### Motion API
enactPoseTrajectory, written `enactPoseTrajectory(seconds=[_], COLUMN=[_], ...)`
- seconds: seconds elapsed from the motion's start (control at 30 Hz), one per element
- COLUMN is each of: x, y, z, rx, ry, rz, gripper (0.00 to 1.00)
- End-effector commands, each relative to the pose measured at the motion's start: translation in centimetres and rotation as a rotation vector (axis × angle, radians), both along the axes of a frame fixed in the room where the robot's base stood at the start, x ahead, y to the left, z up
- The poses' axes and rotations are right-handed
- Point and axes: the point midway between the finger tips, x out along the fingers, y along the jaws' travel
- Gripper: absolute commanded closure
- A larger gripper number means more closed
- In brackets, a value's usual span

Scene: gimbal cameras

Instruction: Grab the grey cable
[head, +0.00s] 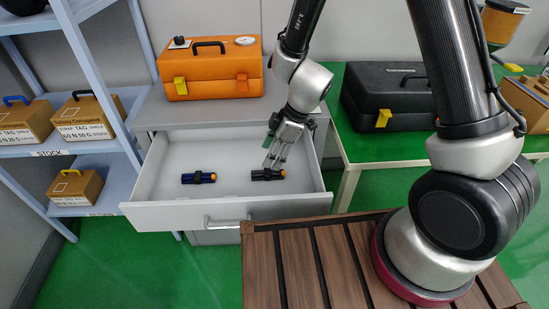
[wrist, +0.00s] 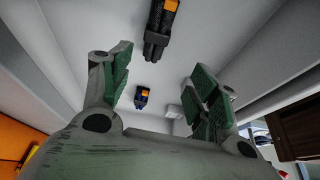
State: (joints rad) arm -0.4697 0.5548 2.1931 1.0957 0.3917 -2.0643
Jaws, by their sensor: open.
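The dark grey cable bundle (head: 268,174) lies on the floor of the open white drawer (head: 160,208), right of its middle. In the wrist view the grey cable (wrist: 156,40) is at the top centre, with an orange patch on it. My gripper (head: 272,160) is down inside the drawer, close to the grey cable. In the wrist view my gripper (wrist: 163,72) has its green-padded fingers spread apart. The grey cable shows beyond the gap between them, and I see nothing gripped.
A similar blue bundle (head: 198,178) lies left in the drawer; it also shows in the wrist view (wrist: 141,97). Drawer walls surround the gripper. An orange toolbox (head: 210,75) stands on the cabinet behind; a black case (head: 388,97) stands on the green table to the right.

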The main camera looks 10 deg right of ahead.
Motion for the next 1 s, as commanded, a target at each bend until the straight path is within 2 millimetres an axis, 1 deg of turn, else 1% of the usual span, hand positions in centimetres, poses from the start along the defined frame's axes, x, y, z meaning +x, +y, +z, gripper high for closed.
enactPoseTrajectory(seconds=[0.03, 0.27, 0.37, 0.6, 0.73, 1.0], x=[-0.2, -0.2, 0.0, 0.5, 0.6, 0.6], y=[0.2, 1.2, 1.6, 2.9, 3.3, 3.3], z=[-0.7, -3.2, -4.3, -7.6, -8.4, -8.3], rx=[-0.006, -0.010, -0.010, -0.010, -0.009, -0.009], ry=[0.001, -0.004, -0.004, -0.003, -0.006, -0.006], rz=[0.014, 0.030, 0.029, 0.028, 0.028, 0.029], gripper=[0.39, 0.39, 0.39, 0.39, 0.39, 0.39])
